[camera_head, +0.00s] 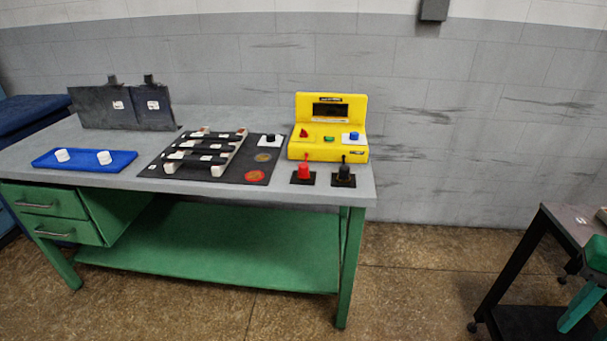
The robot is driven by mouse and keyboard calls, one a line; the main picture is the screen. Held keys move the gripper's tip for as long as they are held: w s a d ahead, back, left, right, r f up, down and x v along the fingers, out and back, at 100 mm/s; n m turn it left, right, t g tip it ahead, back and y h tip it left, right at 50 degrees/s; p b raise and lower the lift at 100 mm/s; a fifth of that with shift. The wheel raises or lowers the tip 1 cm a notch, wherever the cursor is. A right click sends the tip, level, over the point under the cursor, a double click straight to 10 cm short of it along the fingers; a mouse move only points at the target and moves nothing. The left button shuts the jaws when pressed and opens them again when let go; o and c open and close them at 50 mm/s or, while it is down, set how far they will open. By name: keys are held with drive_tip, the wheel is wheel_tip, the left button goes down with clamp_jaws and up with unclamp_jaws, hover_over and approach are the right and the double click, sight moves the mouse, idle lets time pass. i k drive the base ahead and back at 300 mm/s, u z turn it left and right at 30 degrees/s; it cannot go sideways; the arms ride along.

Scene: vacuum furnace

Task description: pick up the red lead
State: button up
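The red lead (303,171) stands upright as a small red plug-like piece on a black square pad near the front right edge of the grey-topped workbench (225,115). A matching black lead (344,172) stands on its own black pad just to its right. Both are directly in front of the yellow instrument (331,107), which has a dark display and red, green and blue controls. My gripper is not in view.
A black mat (150,170) with a dark-barred rack lies left of the leads. Farther left are a blue tray (85,161) with two white pieces and two dark upright plates (122,105). A dark-framed table (530,240) stands at right. Floor between the tables is clear.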

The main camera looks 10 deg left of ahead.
sight(302, 175)
drive_tip(key=u, duration=2.55)
drive_tip(key=k, duration=1.4)
drive_tip(key=z, duration=1.5)
drive_tip(key=i, duration=0.7)
